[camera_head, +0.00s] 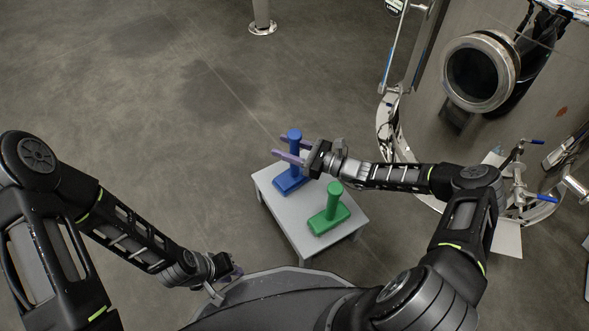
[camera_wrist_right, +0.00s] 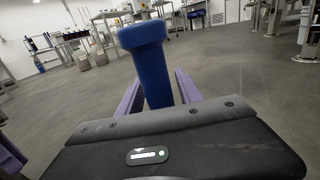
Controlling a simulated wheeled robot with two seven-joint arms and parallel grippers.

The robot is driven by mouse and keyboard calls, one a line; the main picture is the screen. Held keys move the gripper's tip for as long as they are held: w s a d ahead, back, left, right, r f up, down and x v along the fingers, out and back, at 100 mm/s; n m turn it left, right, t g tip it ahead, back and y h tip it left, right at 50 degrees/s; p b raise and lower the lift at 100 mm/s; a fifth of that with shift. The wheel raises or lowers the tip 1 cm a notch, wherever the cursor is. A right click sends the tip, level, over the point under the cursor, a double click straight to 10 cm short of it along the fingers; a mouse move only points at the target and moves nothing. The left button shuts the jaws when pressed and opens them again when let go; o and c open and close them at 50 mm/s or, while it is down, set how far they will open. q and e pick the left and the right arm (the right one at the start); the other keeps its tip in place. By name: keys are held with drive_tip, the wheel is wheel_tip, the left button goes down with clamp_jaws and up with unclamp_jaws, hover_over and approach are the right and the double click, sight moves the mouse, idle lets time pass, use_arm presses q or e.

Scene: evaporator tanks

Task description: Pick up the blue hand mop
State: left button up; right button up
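The blue hand mop (camera_head: 291,180) stands upright on a small grey table, its handle pointing up. A green hand mop (camera_head: 329,215) stands on the same table, nearer to me. My right gripper (camera_head: 283,147) is open, with its two purple fingers on either side of the blue handle. In the right wrist view the blue handle (camera_wrist_right: 152,75) rises between the fingers (camera_wrist_right: 156,88), with a gap visible to each side. My left gripper (camera_head: 228,285) hangs low at the left, near my base; its fingers are too small and partly hidden to judge.
The small grey table (camera_head: 284,219) has bare top around the mops. A steel tank (camera_head: 478,72) with a round port and valve fittings stands at the right. A metal post foot (camera_head: 262,27) is at the top. The floor left of the table is clear.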

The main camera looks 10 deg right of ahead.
clamp_jaws()
idle(1.1)
